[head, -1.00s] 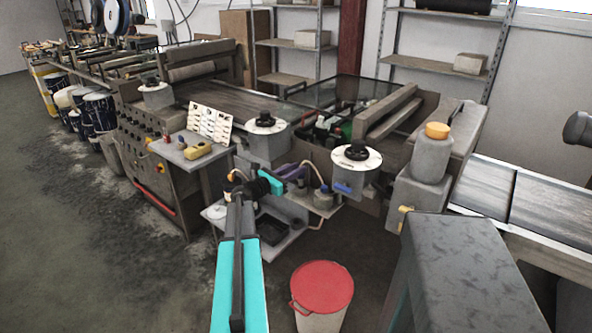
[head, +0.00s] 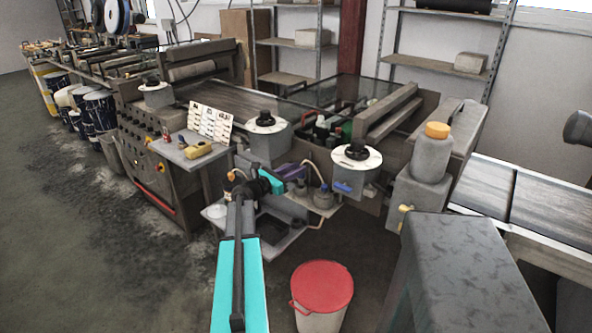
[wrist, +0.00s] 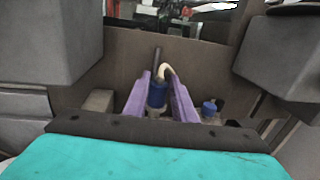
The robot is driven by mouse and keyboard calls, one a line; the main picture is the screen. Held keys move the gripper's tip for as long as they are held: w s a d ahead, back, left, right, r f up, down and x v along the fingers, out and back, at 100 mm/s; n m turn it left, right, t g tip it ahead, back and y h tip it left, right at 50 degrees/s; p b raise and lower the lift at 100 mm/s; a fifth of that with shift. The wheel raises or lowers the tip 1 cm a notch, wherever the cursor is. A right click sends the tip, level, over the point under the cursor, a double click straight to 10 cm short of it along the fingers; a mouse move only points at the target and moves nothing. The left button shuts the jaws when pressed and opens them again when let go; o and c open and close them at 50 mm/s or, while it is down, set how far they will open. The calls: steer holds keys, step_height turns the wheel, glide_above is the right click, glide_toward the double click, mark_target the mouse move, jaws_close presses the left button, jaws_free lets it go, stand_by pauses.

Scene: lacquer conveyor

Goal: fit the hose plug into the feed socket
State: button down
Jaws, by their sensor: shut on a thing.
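My gripper (head: 298,171) reaches toward the machine, with its purple fingers below and between two hoppers. In the wrist view the fingers (wrist: 160,78) are closed around a blue cylindrical piece (wrist: 157,95), which looks like the hose plug. A cream hose (wrist: 166,71) curves just beyond it; it also shows in the head view (head: 318,171). A second blue fitting (wrist: 209,107) stands apart to the right of the fingers. A blue part (head: 342,187) shows under the right hopper in the head view. I cannot tell for certain which part is the feed socket.
Hoppers (head: 267,145) and (head: 355,177) flank the gripper. A red-lidded bucket (head: 322,287) is on the floor. An orange-capped bottle (head: 431,155) stands at right.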

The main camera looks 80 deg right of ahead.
steer(key=shift+w+f+b, duration=0.1)
steer(key=shift+f+b, duration=1.05)
steer(key=shift+f, duration=0.9)
stand_by(1.0)
steer(key=c, duration=1.4)
jaws_free()
steer(key=b+v, duration=0.2)
steer(key=v, duration=1.1)
steer(key=shift+w+a, duration=0.2)
steer(key=shift+a, duration=0.1)
steer(key=shift+w, duration=0.1)
